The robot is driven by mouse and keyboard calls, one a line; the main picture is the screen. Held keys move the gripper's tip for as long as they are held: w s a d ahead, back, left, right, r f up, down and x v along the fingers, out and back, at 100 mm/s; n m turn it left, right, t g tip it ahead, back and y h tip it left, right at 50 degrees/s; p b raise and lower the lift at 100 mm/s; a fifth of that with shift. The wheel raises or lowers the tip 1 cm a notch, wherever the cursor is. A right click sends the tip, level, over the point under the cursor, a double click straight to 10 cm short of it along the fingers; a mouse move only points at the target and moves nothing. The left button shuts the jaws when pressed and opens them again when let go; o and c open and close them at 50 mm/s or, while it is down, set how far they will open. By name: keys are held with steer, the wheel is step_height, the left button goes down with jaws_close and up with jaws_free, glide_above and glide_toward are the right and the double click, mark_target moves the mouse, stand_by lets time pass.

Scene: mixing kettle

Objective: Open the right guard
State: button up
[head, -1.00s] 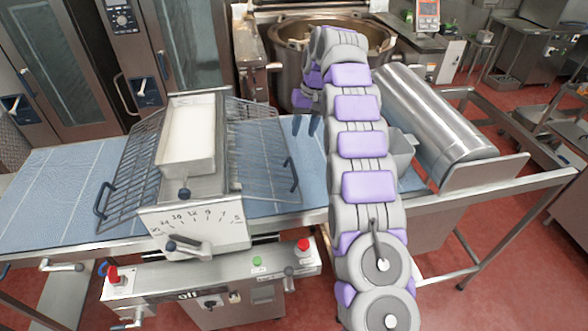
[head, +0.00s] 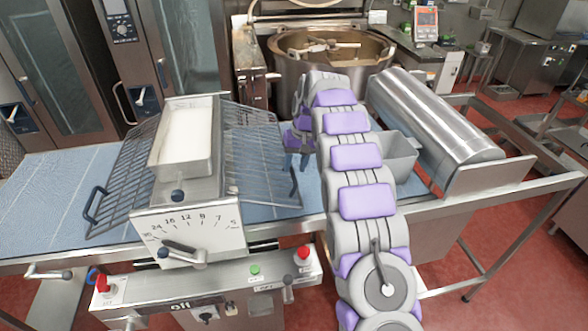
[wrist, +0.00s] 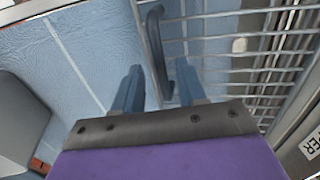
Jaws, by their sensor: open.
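The right guard (head: 258,170) is a wire grid on the right side of the sheeter's middle housing. It lies low over the blue belt (head: 70,190). Its dark handle (wrist: 157,50) shows in the wrist view, running between the two blue fingers of my gripper (wrist: 160,85). The fingers are open, one on each side of the handle, with a gap to each. In the head view my gripper (head: 297,160) is at the guard's right edge, partly hidden by my arm.
The left guard (head: 125,180) slopes down over the belt on the other side of the housing (head: 188,215). A steel roller (head: 435,115) and a grey bin (head: 398,155) stand to the right. A mixing kettle (head: 325,60) is behind.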

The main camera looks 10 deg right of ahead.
steer(key=shift+a+f, duration=0.15)
steer(key=shift+f, duration=0.85)
steer(key=shift+c, duration=0.5)
jaws_close()
